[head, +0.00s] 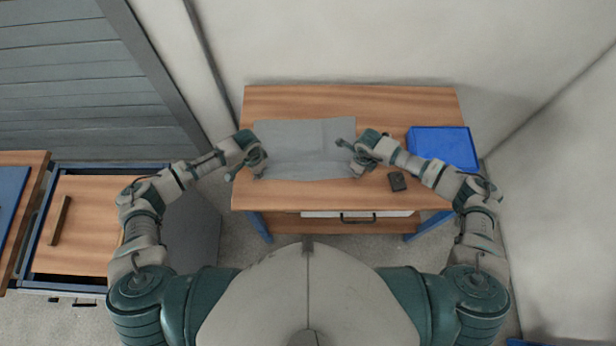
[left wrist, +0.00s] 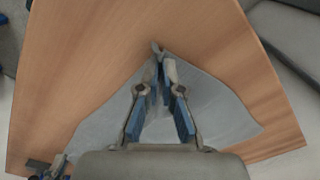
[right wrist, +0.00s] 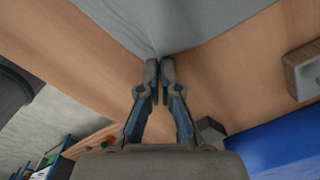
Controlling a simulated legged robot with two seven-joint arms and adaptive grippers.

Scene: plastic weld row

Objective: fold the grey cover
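The grey cover (head: 305,150) lies spread on the wooden table, roughly rectangular with faint creases. My left gripper (head: 247,173) is at its left near corner. In the left wrist view, the fingertips (left wrist: 162,58) are close together at a pointed corner of the cover (left wrist: 225,108), which looks pinched between them. My right gripper (head: 348,158) is at the cover's right edge. In the right wrist view, its fingertips (right wrist: 160,68) meet at a corner of the cover (right wrist: 150,25). The exact pinch is partly hidden by the fingers.
A blue tray (head: 441,147) stands at the table's right side. A small dark block (head: 397,181) lies near the front edge, right of my right gripper. The table's back strip (head: 350,100) is clear. An open drawer (head: 85,225) is at the far left.

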